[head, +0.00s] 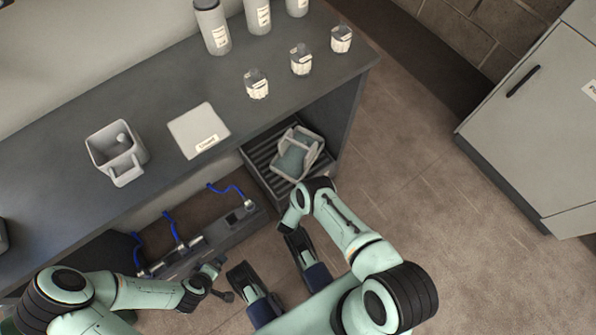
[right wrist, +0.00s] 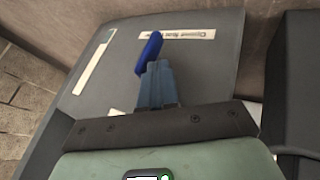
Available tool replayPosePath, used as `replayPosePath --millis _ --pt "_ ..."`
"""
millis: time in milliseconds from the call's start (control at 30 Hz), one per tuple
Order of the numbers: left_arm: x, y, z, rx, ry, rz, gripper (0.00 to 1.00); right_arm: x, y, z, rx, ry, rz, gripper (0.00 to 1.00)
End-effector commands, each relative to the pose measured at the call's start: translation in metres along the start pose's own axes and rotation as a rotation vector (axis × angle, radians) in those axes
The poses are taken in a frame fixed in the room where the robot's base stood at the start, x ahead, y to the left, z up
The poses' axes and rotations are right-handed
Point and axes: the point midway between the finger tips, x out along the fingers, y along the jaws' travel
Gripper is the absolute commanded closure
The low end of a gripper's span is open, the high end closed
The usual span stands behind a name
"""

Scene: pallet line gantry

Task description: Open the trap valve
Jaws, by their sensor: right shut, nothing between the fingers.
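In the right wrist view a blue handle (right wrist: 150,50) stands out from a grey panel (right wrist: 195,65). My right gripper (right wrist: 155,70) is shut and empty, its fingertips at the handle's lower end; I cannot tell whether they touch. In the head view the right gripper is hidden by its own arm. Several blue levers and lines, one of them a bent blue one (head: 228,190), show at the pipework (head: 185,250) under the bench. I cannot tell which is the trap valve. My left gripper (head: 223,281) is beside the pipework, with its fingers apart and nothing seen between them.
The bench (head: 60,185) carries a grey square container (head: 128,170), a flat labelled box (head: 198,130), several jars and bottles. Below it, a slatted crate (head: 257,172) holds a pale tray (head: 303,150). A cabinet (head: 545,130) stands right; the floor between is clear.

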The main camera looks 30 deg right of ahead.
Motion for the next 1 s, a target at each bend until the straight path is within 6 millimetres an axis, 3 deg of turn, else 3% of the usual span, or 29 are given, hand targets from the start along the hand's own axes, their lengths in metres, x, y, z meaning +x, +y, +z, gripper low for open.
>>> replayPosePath --millis 1000 --pt "-0.0047 0.0036 -0.001 0.003 0.003 0.006 0.0 -0.0009 0.0052 -0.0019 0.039 -0.02 -0.091 1.0"
